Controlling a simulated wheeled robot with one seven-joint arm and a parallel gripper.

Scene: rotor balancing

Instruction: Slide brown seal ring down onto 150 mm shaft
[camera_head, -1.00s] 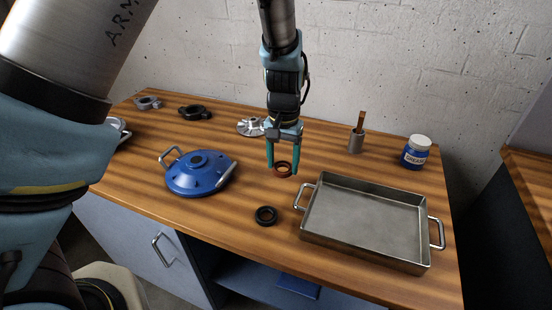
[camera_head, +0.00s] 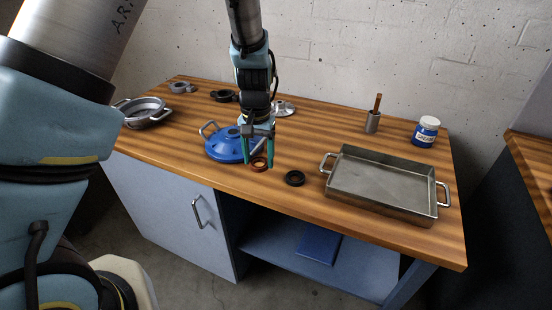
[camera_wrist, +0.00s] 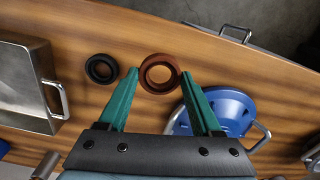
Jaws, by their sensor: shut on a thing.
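My gripper (camera_head: 258,164) is shut on the brown seal ring (camera_head: 259,167), holding it between the two teal fingertips. In the wrist view the ring (camera_wrist: 144,76) sits flat across the tips (camera_wrist: 160,76), its hole open and showing only wood beneath. The ring appears to be above the bench, in front of the blue cover, but its exact height is unclear. I cannot make out a 150 mm shaft in either view.
The wooden bench (camera_head: 185,155) holds a black ring (camera_head: 295,178), a blue domed cover (camera_head: 222,147), a metal tray (camera_head: 385,204), a grease jar (camera_head: 426,131) and a cup with a brown handle (camera_head: 372,122). Grey and black parts (camera_head: 223,96) stand at back left. The front edge is close.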

